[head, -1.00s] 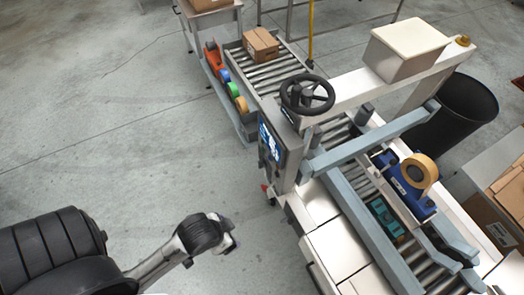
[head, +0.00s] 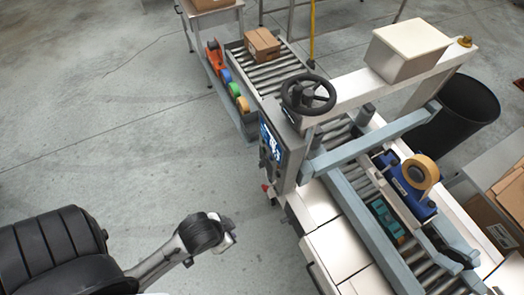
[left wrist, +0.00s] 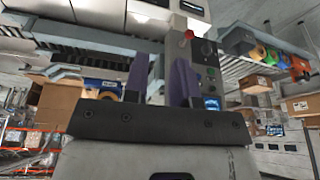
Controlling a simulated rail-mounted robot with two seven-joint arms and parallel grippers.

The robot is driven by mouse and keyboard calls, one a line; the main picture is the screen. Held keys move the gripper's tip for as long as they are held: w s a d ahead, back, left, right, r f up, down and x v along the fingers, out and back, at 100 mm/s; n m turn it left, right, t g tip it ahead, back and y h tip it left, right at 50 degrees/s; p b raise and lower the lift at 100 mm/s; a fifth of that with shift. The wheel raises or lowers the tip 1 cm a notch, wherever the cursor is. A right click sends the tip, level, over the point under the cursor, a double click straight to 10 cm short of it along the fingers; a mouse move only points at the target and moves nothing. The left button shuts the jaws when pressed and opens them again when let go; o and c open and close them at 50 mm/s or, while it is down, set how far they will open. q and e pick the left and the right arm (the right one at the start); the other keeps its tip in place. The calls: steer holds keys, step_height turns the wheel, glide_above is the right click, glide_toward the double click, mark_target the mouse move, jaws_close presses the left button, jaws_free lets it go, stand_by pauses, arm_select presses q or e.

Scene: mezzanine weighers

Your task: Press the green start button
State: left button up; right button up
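The control panel (head: 271,147) is on the near left side of the case-sealing machine, with a lit blue screen. In the left wrist view the panel (left wrist: 204,58) shows a red button (left wrist: 188,35), dark knobs and a small green button (left wrist: 210,71) beyond the fingers. My left gripper (left wrist: 160,78) has two purple fingers apart with nothing between them. It is short of the panel and not touching it. In the head view my left arm's end is over the floor, left of the machine; its fingers are not clear there. My right gripper is not in view.
A black handwheel (head: 308,94) stands above the panel. A roller conveyor (head: 272,75) carries a carton (head: 262,45), with tape rolls (head: 233,89) along its side. A black bin (head: 462,110) stands at the right. The floor between my left arm and the machine is clear.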

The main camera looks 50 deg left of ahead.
arm_select(q)
jaws_close()
stand_by(0.8)
